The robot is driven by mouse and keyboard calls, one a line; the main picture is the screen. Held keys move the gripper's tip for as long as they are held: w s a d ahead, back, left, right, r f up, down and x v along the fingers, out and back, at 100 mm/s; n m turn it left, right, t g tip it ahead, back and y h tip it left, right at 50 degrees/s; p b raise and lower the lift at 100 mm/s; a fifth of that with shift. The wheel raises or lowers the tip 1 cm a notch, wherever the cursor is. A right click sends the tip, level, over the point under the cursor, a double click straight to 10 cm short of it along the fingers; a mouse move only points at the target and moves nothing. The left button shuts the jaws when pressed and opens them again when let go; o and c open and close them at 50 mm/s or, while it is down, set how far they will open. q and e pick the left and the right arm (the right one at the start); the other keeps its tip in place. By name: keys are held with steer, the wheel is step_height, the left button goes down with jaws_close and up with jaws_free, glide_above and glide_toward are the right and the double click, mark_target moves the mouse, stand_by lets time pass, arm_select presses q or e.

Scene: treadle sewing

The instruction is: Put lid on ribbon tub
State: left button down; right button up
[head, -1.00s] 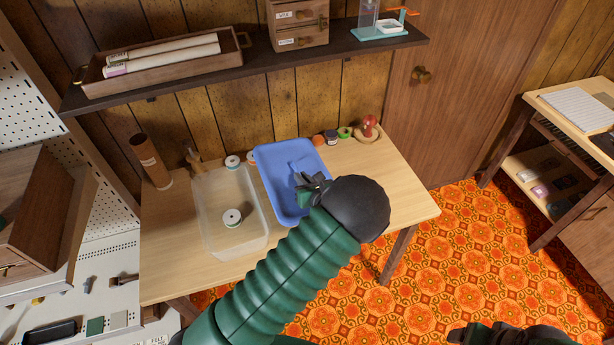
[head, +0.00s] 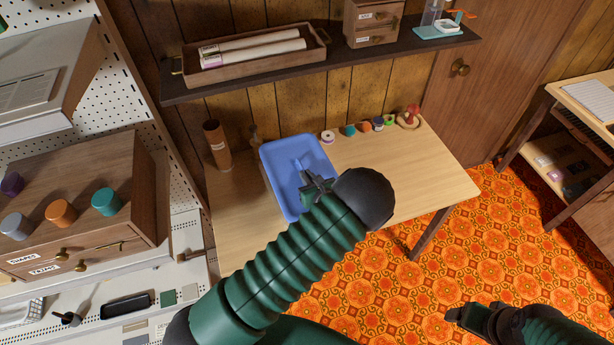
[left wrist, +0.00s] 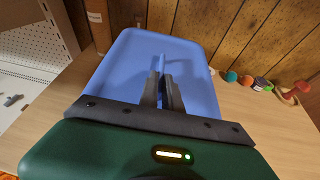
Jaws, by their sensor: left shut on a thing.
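The blue lid (head: 284,155) has a raised grip (head: 298,165) at its middle. My left gripper (head: 308,180) is shut on that grip. The left wrist view also shows the lid (left wrist: 125,70) spread beyond the fingers (left wrist: 162,88). The translucent ribbon tub is almost wholly hidden under the lid. I cannot tell whether the lid touches the tub's rim or hovers above it. My right gripper (head: 456,314) is at the lower right, off the table, and its jaws are unclear.
The wooden table (head: 410,185) is bare to the right of the lid. A brown cylinder (head: 217,146) stands at the back left. Several spools (head: 350,130) and a red pincushion (head: 410,116) line the back edge. A shelf (head: 350,62) hangs above.

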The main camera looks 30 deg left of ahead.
mark_target(300, 183)
arm_select(q)
steer(key=shift+s+a, duration=0.15)
steer(key=shift+a, duration=0.2)
steer(key=a+f+b, duration=0.2)
steer(key=f, duration=0.1)
steer(key=shift+s+a+f, duration=0.1)
steer(key=shift+a+f, duration=0.05)
steer(key=f+b, duration=0.1)
steer(key=f, duration=0.1)
steer(key=f+b, duration=0.1)
steer(key=b, duration=0.1)
steer(key=shift+d+f+b, duration=0.3)
steer(key=shift+d+f, duration=0.1)
steer(key=c, duration=1.8)
jaws_free()
steer(key=o, duration=0.3)
steer(key=shift+d+r, duration=0.15)
steer(key=shift+d, duration=0.3)
arm_select(e)
steer(key=shift+s+a+f, duration=0.1)
steer(key=shift+a+f, duration=0.15)
steer(key=shift+f, duration=0.65)
steer(key=shift+s+a+f, duration=0.1)
steer(key=shift+a+f, duration=0.15)
steer(key=shift+f, duration=0.6)
steer(key=shift+s+a+f, duration=0.1)
steer(key=shift+a+f, duration=0.15)
steer(key=shift+f, duration=0.65)
arm_select(q)
steer(key=shift+a, duration=0.1)
